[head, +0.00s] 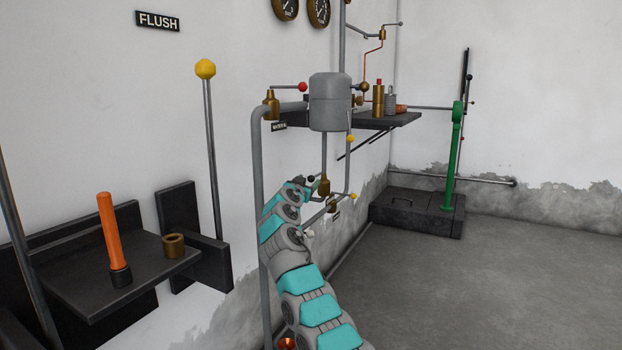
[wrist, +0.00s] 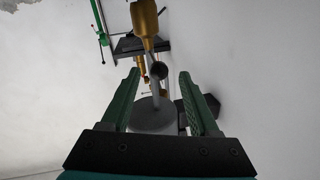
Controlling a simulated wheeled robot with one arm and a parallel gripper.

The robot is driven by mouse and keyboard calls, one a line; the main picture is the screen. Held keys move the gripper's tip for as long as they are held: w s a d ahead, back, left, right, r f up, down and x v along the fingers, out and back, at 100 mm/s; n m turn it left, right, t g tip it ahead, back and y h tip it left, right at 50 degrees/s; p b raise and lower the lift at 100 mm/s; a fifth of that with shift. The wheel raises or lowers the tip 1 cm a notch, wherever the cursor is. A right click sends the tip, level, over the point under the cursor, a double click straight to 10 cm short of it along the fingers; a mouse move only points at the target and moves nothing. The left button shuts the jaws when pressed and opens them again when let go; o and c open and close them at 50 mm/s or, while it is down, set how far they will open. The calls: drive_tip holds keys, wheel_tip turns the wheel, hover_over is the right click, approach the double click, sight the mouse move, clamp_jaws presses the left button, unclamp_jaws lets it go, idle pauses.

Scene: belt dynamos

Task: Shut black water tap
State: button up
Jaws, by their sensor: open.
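The black water tap shows in the head view as a small black ball knob (head: 311,179) beside a brass valve body (head: 324,187), on the pipe below the grey tank (head: 330,102). In the wrist view the black knob (wrist: 158,71) appears between the two green fingers, near their tips, with the brass body (wrist: 145,18) above it in the picture. My gripper (wrist: 160,76) is open, with a gap on both sides of the knob. Whether a finger touches the knob I cannot tell. In the head view my arm partly hides the gripper and the lower pipes.
Yellow-knobbed levers (head: 350,138) and a red-knobbed lever (head: 303,87) are close by on the pipework. A dark shelf (head: 402,119) with small parts is behind the tank. A vertical grey pipe (head: 258,190) stands left of my arm. The floor (head: 480,290) at right is clear.

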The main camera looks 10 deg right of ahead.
sight(310, 180)
drive_tip(key=shift+w+d+r, duration=0.1)
drive_tip(key=shift+w+d, duration=0.15)
drive_tip(key=shift+w, duration=0.15)
drive_tip(key=shift+w+p, duration=0.35)
drive_tip(key=shift+p+x, duration=0.55)
drive_tip(key=shift+x, duration=0.45)
drive_tip(key=shift+d, duration=0.2)
clamp_jaws()
